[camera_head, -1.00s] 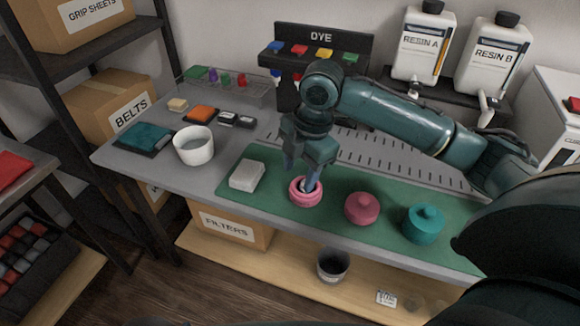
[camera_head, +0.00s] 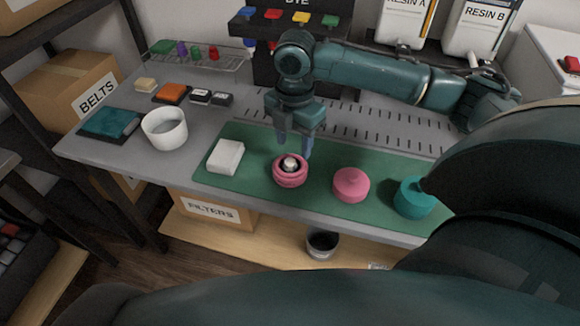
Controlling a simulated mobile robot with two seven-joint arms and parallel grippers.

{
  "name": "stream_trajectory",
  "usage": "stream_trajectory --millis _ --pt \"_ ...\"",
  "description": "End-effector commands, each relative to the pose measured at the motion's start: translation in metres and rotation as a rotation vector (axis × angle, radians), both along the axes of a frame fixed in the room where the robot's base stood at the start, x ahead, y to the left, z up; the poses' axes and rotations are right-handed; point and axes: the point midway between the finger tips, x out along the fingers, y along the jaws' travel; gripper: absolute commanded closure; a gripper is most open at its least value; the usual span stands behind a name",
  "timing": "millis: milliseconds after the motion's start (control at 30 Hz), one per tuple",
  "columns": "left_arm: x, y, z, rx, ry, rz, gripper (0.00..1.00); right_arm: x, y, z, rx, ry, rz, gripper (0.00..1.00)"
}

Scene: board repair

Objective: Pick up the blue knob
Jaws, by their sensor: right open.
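Blue pieces show at the dye stand (camera_head: 263,32): a blue top piece (camera_head: 246,13) at the left end of its upper row, and a smaller blue piece (camera_head: 250,42) below it. I cannot tell which one is the blue knob. My right gripper (camera_head: 295,146) is open and empty, pointing down just above and behind an open pink pot (camera_head: 290,178) on the green mat (camera_head: 325,199). It is in front of and below the blue pieces, apart from them. A pale round piece (camera_head: 290,163) sits inside the pot's dark opening. My left gripper is not in view.
A white block (camera_head: 226,156), a lidded pink pot (camera_head: 351,187) and a teal pot (camera_head: 413,200) stand on the mat. A white cup (camera_head: 164,130) and a wire rack (camera_head: 195,57) are to the left. Resin bottles (camera_head: 402,22) stand at the back right.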

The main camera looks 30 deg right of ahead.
Motion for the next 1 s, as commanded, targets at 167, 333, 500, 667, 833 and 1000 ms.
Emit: stream_trajectory --millis 167,333,500,667,833,1000 --pt "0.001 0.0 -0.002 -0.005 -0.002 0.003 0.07 0.001 0.006 -0.022 0.001 0.003 0.0 0.52" --pt "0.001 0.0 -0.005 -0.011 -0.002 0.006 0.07 0.001 0.008 -0.047 -0.001 0.002 0.0 0.52" --pt "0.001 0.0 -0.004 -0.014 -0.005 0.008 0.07 0.001 0.008 -0.05 0.0 0.001 0.001 0.52" --pt "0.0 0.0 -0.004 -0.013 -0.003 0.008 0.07 0.0 0.008 -0.051 -0.001 0.003 0.001 0.57" --pt "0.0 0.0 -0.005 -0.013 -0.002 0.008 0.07 0.0 0.008 -0.052 0.0 0.003 0.001 0.71" --pt "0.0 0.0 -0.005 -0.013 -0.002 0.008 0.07 0.0 0.008 -0.053 0.0 0.002 0.0 0.85"
